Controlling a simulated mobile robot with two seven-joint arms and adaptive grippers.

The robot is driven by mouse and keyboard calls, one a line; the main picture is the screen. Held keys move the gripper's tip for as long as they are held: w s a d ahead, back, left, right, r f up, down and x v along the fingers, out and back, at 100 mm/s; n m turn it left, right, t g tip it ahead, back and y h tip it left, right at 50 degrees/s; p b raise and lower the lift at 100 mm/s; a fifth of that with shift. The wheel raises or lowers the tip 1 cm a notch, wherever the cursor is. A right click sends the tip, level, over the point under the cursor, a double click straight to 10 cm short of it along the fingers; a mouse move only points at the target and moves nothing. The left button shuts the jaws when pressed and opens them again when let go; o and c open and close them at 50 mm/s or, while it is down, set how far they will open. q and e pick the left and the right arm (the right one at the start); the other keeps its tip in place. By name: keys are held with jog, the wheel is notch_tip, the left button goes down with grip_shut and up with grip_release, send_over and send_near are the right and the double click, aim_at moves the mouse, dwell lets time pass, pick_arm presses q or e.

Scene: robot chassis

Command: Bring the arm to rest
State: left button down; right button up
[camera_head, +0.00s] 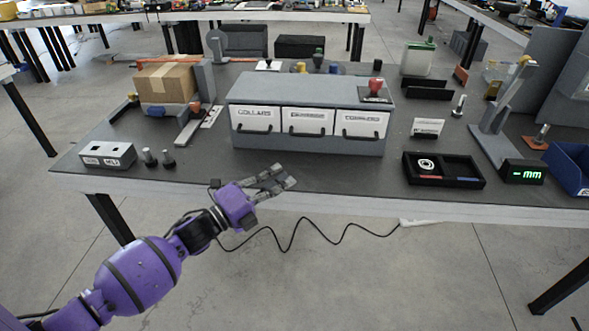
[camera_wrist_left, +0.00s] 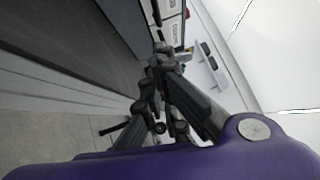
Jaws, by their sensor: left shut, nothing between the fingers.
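My left gripper (camera_head: 287,178) is on the end of the purple arm that comes in from the lower left in the head view. It is at the front edge of the workbench (camera_head: 330,172), in front of the grey drawer cabinet (camera_head: 305,95). Its fingers are shut with nothing between them. In the left wrist view the dark fingers (camera_wrist_left: 157,65) meet close together, with the bench edge beside them. I cannot tell whether the fingers touch the bench. My right gripper is not in view.
A grey socket block (camera_head: 107,155) stands at the bench's left front. A black tray (camera_head: 443,169) and a green "mm" display (camera_head: 522,172) stand at the right. A cardboard box (camera_head: 166,83) is behind left. A black cable (camera_head: 300,240) hangs below the front edge.

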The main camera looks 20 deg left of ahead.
pick_arm(q)
jog(key=s+d+f+n+g+y, duration=0.2)
jog(key=s+f+n+g+y, duration=0.35)
jog(key=s+f+n, duration=1.35)
jog(key=s+d+f+n+g+y, duration=0.25)
jog(key=s+f, duration=0.25)
jog(key=s, duration=0.9)
jog(key=s+d+f+n+g+y, duration=0.1)
jog(key=s+f+n+g+y, duration=0.2)
jog(key=s, duration=1.1)
jog(key=w+r+t+h+p, duration=0.1)
jog(key=w+r+p, duration=0.3)
jog(key=r+p, duration=1)
jog(key=shift+d+n+t+h+p, duration=0.15)
jog(key=shift+n+t+h+p, duration=0.2)
jog(key=shift+t+p, duration=0.4)
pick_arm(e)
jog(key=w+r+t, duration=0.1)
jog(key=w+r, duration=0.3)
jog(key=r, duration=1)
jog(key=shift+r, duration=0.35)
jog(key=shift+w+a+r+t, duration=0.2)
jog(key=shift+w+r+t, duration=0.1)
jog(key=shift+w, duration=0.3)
